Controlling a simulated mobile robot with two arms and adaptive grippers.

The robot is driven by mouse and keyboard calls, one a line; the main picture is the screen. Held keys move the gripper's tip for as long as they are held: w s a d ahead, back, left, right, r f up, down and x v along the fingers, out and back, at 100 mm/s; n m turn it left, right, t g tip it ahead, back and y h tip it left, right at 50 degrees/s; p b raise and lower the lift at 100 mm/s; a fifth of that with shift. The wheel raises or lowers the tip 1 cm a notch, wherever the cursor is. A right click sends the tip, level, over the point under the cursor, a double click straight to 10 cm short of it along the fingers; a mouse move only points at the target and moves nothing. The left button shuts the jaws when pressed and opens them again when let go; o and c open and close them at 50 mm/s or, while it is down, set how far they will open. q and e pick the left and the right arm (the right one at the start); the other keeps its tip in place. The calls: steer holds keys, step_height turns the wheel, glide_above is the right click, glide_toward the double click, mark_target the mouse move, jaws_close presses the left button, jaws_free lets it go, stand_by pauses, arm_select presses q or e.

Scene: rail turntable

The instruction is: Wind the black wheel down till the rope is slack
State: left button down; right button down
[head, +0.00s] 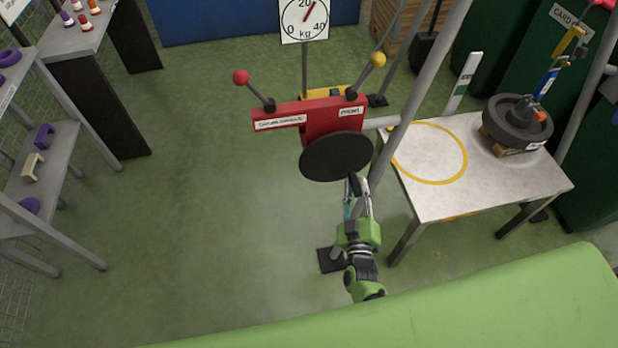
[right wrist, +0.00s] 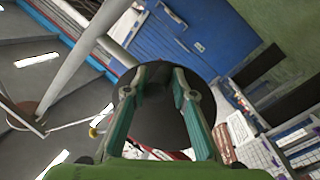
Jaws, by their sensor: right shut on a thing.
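The black wheel (head: 335,157) is a dark round disc on the front of a red winch box (head: 320,114) on a grey post. My right gripper (head: 354,186) is at the wheel's lower right edge, shut on a dark part of it. In the right wrist view my right gripper (right wrist: 160,84) has its green fingers in front of the black wheel (right wrist: 168,118); the exact grip is unclear. A black weight (head: 517,122) sits on a wooden block on the table, below a blue and yellow hanging piece (head: 548,80). Rope tension cannot be told. My left gripper is out of view.
The red box carries a red-knobbed lever (head: 241,77) and a yellow-knobbed lever (head: 378,60). A kg dial (head: 304,19) stands behind. The grey table (head: 420,195) with a yellow ring is close on the right. Shelves (head: 50,165) stand left; open green floor lies between.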

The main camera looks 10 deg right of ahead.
mark_target(370, 158)
steer(key=shift+w+d+r, duration=0.1)
steer(key=shift+d+r, duration=0.25)
steer(key=shift+d, duration=0.05)
steer(key=shift+d+r+n+t, duration=0.4)
steer(key=shift+d+r+n, duration=0.2)
steer(key=shift+n, duration=0.5)
steer(key=shift+d+r+n, duration=0.3)
steer(key=shift+r+n, duration=0.1)
steer(key=shift+n, duration=0.2)
steer(key=shift+d+r+n+t, duration=0.25)
steer(key=shift+r+n+t, duration=0.1)
steer(key=shift+n, duration=0.35)
steer(key=shift+d+r+n+t+y+p, duration=0.15)
steer(key=shift+d+r+n+p, duration=0.15)
steer(key=shift+n, duration=0.3)
steer(key=shift+d+r+n+t+y+p, duration=0.15)
steer(key=shift+r+n, duration=0.25)
steer(key=shift+n, duration=0.2)
steer(key=c, duration=1.7)
jaws_free()
steer(key=shift+a, duration=0.1)
steer(key=shift+f, duration=0.1)
